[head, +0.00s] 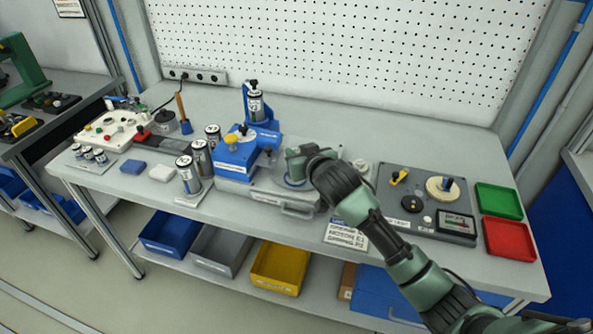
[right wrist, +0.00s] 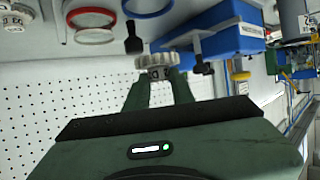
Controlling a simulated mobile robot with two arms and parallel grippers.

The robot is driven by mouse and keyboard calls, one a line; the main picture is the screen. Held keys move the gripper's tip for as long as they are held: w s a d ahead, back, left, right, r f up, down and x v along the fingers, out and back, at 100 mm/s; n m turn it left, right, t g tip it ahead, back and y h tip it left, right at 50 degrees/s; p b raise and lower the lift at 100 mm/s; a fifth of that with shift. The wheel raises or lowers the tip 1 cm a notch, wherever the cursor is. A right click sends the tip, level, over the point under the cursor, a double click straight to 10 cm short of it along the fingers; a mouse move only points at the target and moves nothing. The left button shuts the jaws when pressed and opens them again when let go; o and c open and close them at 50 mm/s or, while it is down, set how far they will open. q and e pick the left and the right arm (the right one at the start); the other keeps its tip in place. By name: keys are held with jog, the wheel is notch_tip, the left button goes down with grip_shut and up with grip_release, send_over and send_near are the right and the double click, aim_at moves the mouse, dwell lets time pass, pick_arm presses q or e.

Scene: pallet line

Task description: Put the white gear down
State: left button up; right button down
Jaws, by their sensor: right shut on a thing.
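My right gripper (head: 300,165) is over the grey fixture beside the blue machine, near the middle of the bench. In the right wrist view, my right gripper (right wrist: 158,82) is shut on the white gear (right wrist: 157,61), whose toothed rim shows between the fingertips. The gear is hidden behind the gripper in the head view. I cannot tell whether it touches anything below. A red ring (right wrist: 93,36) and a blue ring (right wrist: 148,4) lie close by in the wrist view. My left gripper is not in view.
The blue machine (head: 240,150) stands just left of my gripper. A grey board (head: 395,220) with a cream wheel (head: 436,190) lies to the right. A green tray (head: 499,201) and a red tray (head: 509,239) sit at the right end. Several cans stand on the left.

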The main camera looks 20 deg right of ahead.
jog(key=shift+f, duration=3.4)
jog(key=shift+f, duration=0.15)
jog(key=c, duration=1.2)
grip_release()
jog(key=shift+r, duration=0.25)
jog(key=shift+s, duration=0.4)
jog(key=v, duration=1.1)
jog(key=shift+b, duration=0.35)
